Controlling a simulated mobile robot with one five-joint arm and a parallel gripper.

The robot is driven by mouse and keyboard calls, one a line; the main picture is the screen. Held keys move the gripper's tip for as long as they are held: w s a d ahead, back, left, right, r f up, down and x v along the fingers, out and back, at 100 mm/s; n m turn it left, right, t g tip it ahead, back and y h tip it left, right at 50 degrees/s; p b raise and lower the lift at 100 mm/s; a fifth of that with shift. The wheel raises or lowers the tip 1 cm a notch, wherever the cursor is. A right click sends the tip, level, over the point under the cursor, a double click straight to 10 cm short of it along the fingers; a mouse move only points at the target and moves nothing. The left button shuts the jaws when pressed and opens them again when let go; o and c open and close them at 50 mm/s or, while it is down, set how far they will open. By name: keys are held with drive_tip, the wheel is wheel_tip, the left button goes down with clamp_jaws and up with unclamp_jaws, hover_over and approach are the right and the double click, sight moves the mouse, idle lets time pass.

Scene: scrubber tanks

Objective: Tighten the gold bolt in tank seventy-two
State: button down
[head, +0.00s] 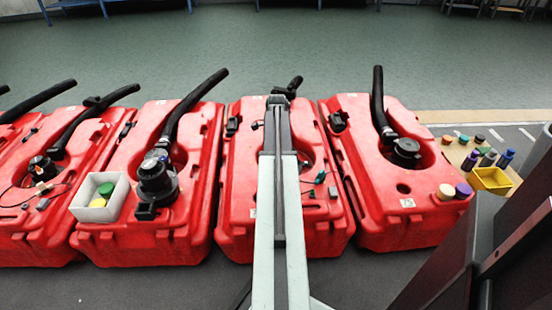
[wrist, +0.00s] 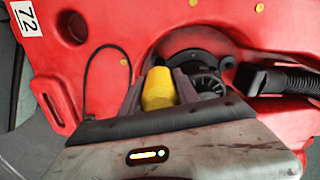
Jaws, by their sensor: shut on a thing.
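Tank seventy-two (wrist: 115,20) is red and fills most of the wrist view, with its "72" label (wrist: 26,17) at the top left. My gripper (wrist: 160,84) is shut on a gold-yellow cylindrical piece, which looks like the gold bolt (wrist: 158,88). The bolt stands between the dark fingers beside a round black fitting (wrist: 207,84). The fingers hide its lower end, so I cannot tell how deep it sits. In the head view my arm reaches over a red tank (head: 235,180), and my gripper is hidden behind it.
A black ribbed hose (wrist: 290,80) lies right of my gripper, and a thin black cable (wrist: 88,75) loops on the left. More red tanks stand in a row, one at the right (head: 385,220). A white bin (head: 85,212) and a yellow tray (head: 490,181) hold or adjoin small items. Open floor lies behind.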

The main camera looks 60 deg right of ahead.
drive_tip(key=shift+r, duration=0.1)
wheel_tip(320, 180, up, 5)
drive_tip(key=p, duration=0.5)
idle(0.3)
